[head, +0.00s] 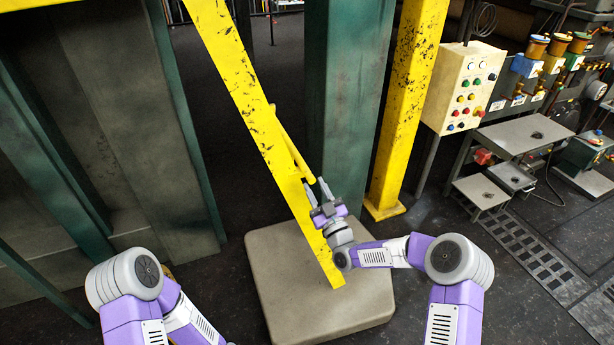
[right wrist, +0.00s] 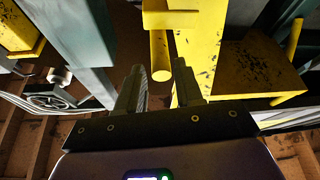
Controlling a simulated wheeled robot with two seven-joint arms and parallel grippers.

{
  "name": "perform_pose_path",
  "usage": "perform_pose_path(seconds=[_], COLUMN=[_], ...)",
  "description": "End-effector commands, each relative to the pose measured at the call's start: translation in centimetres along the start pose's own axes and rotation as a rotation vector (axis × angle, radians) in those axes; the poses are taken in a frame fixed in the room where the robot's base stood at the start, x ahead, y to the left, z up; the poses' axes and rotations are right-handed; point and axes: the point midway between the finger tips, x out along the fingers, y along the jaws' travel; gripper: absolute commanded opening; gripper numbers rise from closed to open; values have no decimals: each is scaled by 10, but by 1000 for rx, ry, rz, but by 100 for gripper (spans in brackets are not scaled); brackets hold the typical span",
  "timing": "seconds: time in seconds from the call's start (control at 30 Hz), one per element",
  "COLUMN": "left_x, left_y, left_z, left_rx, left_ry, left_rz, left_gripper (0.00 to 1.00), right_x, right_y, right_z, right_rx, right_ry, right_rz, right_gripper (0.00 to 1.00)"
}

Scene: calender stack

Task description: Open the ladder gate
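A long, scuffed yellow rail (head: 255,95) runs slantwise down the middle of the head view, over a grey block. A thinner yellow bar (head: 295,153) stands off its right side. I cannot tell for sure which yellow part is the swinging gate. My right gripper (head: 314,184) is beside the rail's lower part, at the lower end of the thin bar. In the right wrist view, its two fingers are apart and the rounded end of the yellow bar (right wrist: 159,68) shows between or just beyond their tips. Contact is unclear. My left gripper is out of view.
A grey block (head: 265,285) lies on the dark floor below the rail. A green column (head: 345,100) and a yellow post (head: 405,100) stand behind. A control box (head: 464,85) hangs at right. Dark green-edged panels (head: 120,120) fill the left.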

Motion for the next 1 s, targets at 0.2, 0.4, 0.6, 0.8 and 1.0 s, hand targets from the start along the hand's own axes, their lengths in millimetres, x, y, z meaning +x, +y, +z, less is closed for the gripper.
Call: perform_pose_path(seconds=[0.2,0.4,0.6,0.8,1.0], left_x=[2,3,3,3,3], left_y=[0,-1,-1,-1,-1], left_z=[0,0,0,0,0], left_rx=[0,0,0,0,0], left_ry=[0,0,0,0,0], left_rz=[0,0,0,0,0], left_gripper=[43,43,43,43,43], right_x=[34,55,62,62,61], right_y=[-1,-1,-1,-1,-1], right_z=[1,1,2,2,2], right_rx=[3,4,5,6,5], right_ry=[-2,-4,-7,-7,-8], right_rz=[0,-1,-1,-2,-2], right_gripper=[36,36,36,36,5])
